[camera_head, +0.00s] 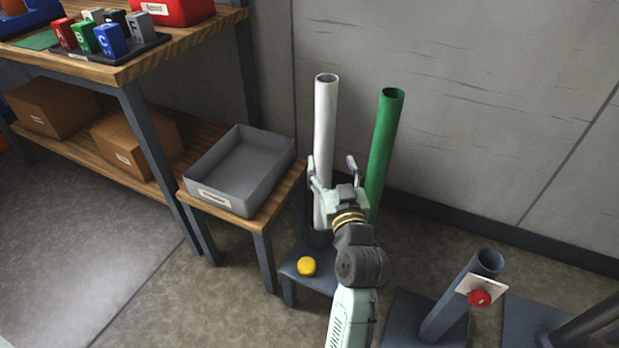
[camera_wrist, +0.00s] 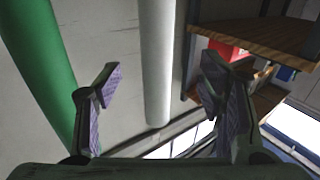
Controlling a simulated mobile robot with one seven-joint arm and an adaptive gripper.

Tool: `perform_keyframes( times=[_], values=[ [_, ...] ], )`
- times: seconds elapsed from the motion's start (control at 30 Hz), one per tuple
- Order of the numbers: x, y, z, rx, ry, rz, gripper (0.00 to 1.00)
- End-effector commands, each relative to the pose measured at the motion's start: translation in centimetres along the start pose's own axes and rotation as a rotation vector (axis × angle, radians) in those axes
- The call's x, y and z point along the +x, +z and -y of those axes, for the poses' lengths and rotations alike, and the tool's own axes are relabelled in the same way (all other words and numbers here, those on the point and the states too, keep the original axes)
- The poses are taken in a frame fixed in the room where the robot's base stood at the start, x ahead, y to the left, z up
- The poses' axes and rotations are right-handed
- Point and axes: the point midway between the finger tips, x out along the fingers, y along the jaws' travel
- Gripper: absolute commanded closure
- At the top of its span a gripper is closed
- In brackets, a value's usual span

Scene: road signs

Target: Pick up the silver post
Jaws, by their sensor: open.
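The silver post (camera_head: 325,120) is a pale grey hollow tube standing upright on a low dark stand. It also shows in the wrist view (camera_wrist: 157,60), where it lies between my open fingers from the camera's side. My gripper (camera_head: 333,172) is at the lower half of the post, with one finger overlapping the post's left edge and the other to its right. The wrist view shows my gripper (camera_wrist: 158,98) open; I cannot tell whether either finger touches the post. The post's lower end is partly hidden by my gripper and arm in the head view.
A green post (camera_head: 386,130) stands just right of the silver one; it also shows in the wrist view (camera_wrist: 38,70). A yellow button (camera_head: 306,266) sits on the stand's front. A grey bin (camera_head: 273,178) rests on a small table at left. An angled dark tube (camera_head: 452,298) with a red button is at right.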

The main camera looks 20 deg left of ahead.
Motion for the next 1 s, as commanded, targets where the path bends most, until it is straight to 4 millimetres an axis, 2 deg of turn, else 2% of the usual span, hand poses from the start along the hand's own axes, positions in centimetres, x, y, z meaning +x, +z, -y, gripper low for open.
perform_keyframes(
  times=[0.1,0.3,0.57,0.8,1.0],
  values=[
    [0.3,1.0,-0.6,0.004,0.008,0.026,0.38],
    [3.6,0.9,-0.6,0.002,0.007,0.025,0.38],
    [5.8,1.0,-0.6,0.003,0.007,0.024,0.38],
    [9.4,1.1,-0.7,0.002,0.007,0.023,0.38],
    [10.5,1.4,-0.7,0.003,0.007,0.024,0.38]
  ],
)
